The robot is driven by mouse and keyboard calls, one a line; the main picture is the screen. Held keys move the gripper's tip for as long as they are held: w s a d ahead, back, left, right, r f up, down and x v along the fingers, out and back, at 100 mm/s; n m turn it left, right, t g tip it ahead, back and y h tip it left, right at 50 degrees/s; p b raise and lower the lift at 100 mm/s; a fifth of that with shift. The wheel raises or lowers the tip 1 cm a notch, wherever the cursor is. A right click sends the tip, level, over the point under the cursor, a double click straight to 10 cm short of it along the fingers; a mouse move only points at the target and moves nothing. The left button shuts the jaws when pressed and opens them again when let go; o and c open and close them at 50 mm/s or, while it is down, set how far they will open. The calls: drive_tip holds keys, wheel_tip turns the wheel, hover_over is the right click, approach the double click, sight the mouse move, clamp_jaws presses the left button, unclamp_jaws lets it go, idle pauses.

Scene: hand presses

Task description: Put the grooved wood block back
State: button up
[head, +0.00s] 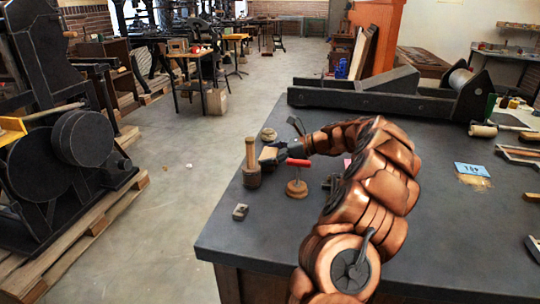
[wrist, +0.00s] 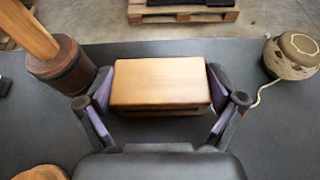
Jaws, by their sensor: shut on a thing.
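The wood block (wrist: 160,82) is a light brown rectangular block between my gripper's fingers in the wrist view. A darker band shows along its near lower edge. In the head view the block (head: 268,153) shows as a small pale piece at the end of my arm, near the left edge of the dark table. My gripper (wrist: 160,88) is shut on it, with a purple-lined finger against each short end. My gripper (head: 273,156) is partly hidden in the head view. I cannot tell whether the block touches the table.
A wooden mallet-like tool (head: 251,165) stands close left of the block. A round twine-wrapped item (wrist: 292,55) is to the right in the wrist view.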

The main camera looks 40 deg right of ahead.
drive_tip(key=o, duration=0.9)
drive_tip(key=shift+f, duration=0.15)
drive_tip(key=shift+s+d+r, duration=0.2)
drive_tip(key=shift+d+r, duration=0.05)
drive_tip(key=shift+r, duration=0.05)
drive_tip(key=v, duration=1.1)
drive_tip(key=shift+s+r, duration=0.1)
drive_tip(key=shift+r, duration=0.05)
